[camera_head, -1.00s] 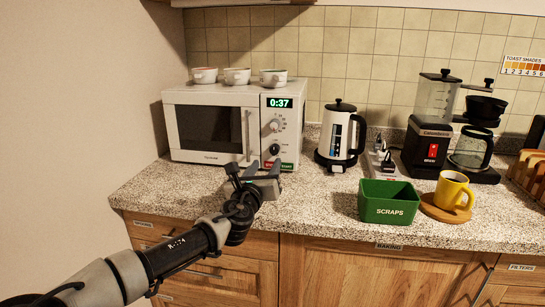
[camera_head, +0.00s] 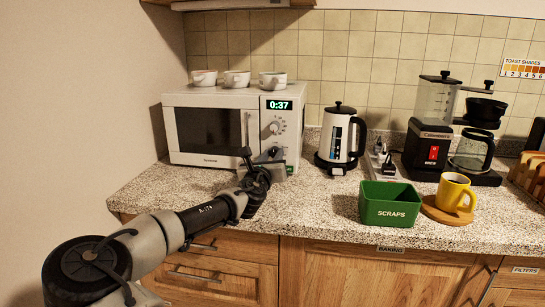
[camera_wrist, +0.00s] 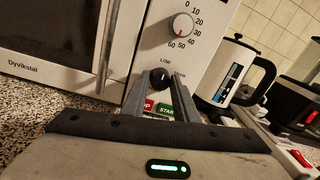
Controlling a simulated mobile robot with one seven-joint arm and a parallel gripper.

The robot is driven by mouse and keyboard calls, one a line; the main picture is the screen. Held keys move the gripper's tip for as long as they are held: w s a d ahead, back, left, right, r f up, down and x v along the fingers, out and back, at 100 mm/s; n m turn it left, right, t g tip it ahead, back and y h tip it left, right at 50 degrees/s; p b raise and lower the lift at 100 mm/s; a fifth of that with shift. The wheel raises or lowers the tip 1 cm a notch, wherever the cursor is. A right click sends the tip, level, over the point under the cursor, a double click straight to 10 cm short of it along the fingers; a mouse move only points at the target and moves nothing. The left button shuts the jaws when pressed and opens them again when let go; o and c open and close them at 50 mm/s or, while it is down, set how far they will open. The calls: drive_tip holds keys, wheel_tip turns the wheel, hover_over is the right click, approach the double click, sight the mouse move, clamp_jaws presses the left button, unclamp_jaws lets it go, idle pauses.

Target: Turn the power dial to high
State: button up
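The white microwave (camera_head: 215,97) stands at the back left of the counter. Its black power dial (camera_wrist: 160,77) shows in the wrist view below the numbered timer knob (camera_wrist: 183,25), with a "LOW" label at its upper left. The dial's exact pointer direction is too small to read. My gripper (camera_wrist: 161,72) is open, its two fingers apart with the dial seen between them. Whether the fingertips touch the dial cannot be told. In the head view my gripper (camera_head: 266,158) is in front of the lower control panel and covers much of the dial's area.
Red stop (camera_wrist: 149,104) and green start (camera_wrist: 166,112) buttons sit just below the dial. A white kettle (camera_head: 337,135) stands right of the microwave. A green scraps bin (camera_head: 390,212) is further right. Cups (camera_head: 237,79) stand on the microwave. The front left counter is clear.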

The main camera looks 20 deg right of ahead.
drive_tip(key=c, duration=0.5)
